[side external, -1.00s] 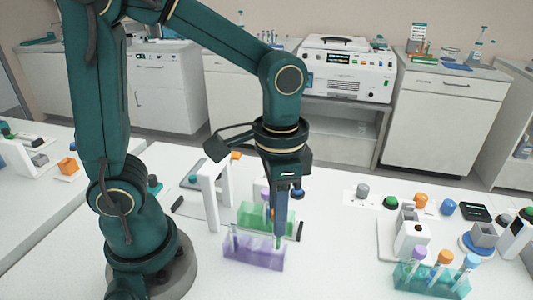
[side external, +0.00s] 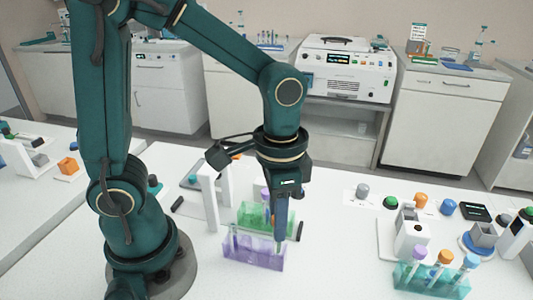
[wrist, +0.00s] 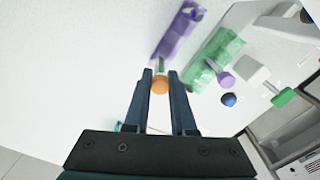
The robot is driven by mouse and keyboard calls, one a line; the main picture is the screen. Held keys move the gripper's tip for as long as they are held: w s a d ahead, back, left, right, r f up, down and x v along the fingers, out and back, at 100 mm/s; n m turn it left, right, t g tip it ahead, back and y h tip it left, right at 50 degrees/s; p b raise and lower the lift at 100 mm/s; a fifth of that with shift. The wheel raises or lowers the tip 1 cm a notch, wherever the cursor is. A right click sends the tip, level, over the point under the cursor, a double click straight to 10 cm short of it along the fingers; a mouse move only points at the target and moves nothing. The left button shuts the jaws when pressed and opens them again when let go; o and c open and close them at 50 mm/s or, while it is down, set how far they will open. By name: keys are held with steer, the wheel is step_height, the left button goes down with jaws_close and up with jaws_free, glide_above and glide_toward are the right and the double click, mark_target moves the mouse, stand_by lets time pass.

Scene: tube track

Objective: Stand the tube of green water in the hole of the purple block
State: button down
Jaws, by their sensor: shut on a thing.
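My gripper (side external: 282,218) points down over the right end of the purple block (side external: 248,254). Its fingers (wrist: 161,86) are shut on the tube of green water, near its orange cap (wrist: 160,87). The green tube (wrist: 161,65) shows just beyond the cap in the wrist view, beside the near end of the purple block (wrist: 178,36). In the side view the tube's lower part overlaps the block's right end. I cannot tell whether its tip is above the hole or inside it. A slim tube stands at the block's left end.
A green block (side external: 262,217) stands just behind the purple block and holds a purple-capped tube (wrist: 225,80). A white frame (side external: 208,196) stands to the left. A teal rack (side external: 431,280) with capped tubes is at the right. The front table area is clear.

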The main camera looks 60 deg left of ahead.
steer(key=shift+f, duration=0.2)
steer(key=shift+f, duration=0.35)
steer(key=c, duration=0.7)
jaws_free()
steer(key=shift+o, duration=0.2)
steer(key=shift+r, duration=0.1)
steer(key=shift+r, duration=2.45)
